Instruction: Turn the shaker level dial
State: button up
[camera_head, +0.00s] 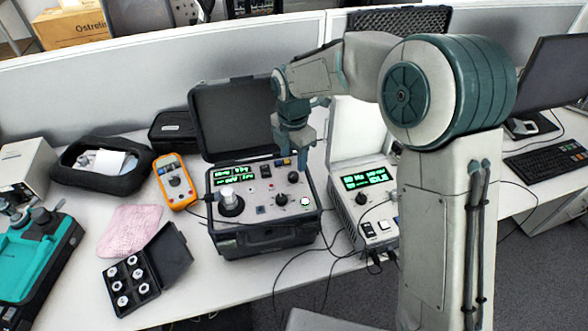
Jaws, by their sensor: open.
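The shaker unit is a black case (262,243) with its lid (232,118) raised, in the middle of the desk. Its panel has lit green displays (233,174), a round shaker head (231,204) at left, and small black dials at right, one at the back (293,177) and one at the front (281,199). I cannot read which is the level dial. My gripper (292,160) points down over the back right of the panel, close to the rear dial. It is open and appears empty. I cannot tell whether it touches the dial.
A second grey instrument (371,234) with a green display stands close to the right. An orange multimeter (175,182) lies at left. A small black box (146,276) with several round pieces and a pink cloth (130,229) lie front left. Cables hang at the front edge.

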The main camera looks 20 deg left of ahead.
aim_at(293, 174)
notch_tip(293, 174, down, 6)
jog(key=shift+f+p, duration=0.1)
jog(key=shift+p, duration=0.2)
jog(key=c, duration=1)
